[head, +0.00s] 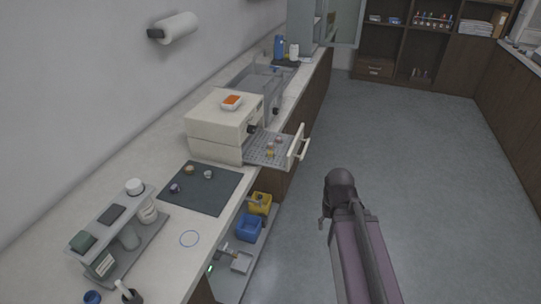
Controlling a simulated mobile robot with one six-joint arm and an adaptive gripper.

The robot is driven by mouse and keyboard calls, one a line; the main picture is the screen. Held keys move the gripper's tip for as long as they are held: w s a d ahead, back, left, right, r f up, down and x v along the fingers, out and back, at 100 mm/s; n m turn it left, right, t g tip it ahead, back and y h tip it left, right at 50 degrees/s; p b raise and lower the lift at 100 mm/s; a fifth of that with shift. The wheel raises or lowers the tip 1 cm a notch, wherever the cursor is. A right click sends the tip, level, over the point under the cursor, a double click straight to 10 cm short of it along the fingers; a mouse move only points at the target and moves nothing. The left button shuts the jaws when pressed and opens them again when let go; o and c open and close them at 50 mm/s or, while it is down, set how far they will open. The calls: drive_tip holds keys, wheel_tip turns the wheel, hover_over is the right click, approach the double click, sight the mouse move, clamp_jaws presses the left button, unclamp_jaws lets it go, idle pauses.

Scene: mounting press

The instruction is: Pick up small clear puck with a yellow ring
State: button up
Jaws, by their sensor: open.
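Three small round pucks lie apart on a dark mat (215,199) on the counter. The back one (189,170) has a yellowish tint and may be the clear puck with the yellow ring, but it is too small to be sure. A greyish puck (208,174) lies to its right and a dark bluish one (174,188) to its front left. A few small yellowish and reddish pieces (270,151) stand on the pulled-out perforated drawer of the beige unit; their details are unclear. My arm rises at the lower right, well away from the mat. I cannot make out my gripper's fingers.
The beige unit (217,122) stands behind the mat, its drawer front (299,146) jutting past the counter edge. A grey press-like stand (119,238) is at the front left. Yellow (260,203) and blue (249,228) bins sit below the counter edge. Open floor lies right.

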drive_tip(key=shift+o, duration=1.2)
drive_tip(key=w+a+f+m+t+h+b, duration=0.2)
drive_tip(key=w+t+h+b, duration=0.1)
drive_tip(key=w+b, duration=0.3)
drive_tip(key=w+a+f+m+t+h+b, duration=0.2)
drive_tip(key=w+a+t+h+b, duration=0.1)
drive_tip(key=w, duration=0.6)
drive_tip(key=w+a+r+t+b, duration=0.1)
drive_tip(key=w+a+t+b, duration=0.1)
drive_tip(key=a, duration=0.4)
drive_tip(key=w+a+r+t+b, duration=0.1)
drive_tip(key=w+a+t+b, duration=0.1)
drive_tip(key=w+a+t, duration=0.2)
drive_tip(key=w+a+r+t+y+b, duration=0.1)
drive_tip(key=w+a+t+b, duration=0.2)
drive_tip(key=a, duration=0.4)
drive_tip(key=shift+a+r+t, duration=0.3)
drive_tip(key=shift+a+r, duration=0.05)
drive_tip(key=shift+a, duration=0.05)
drive_tip(key=shift+w, duration=0.2)
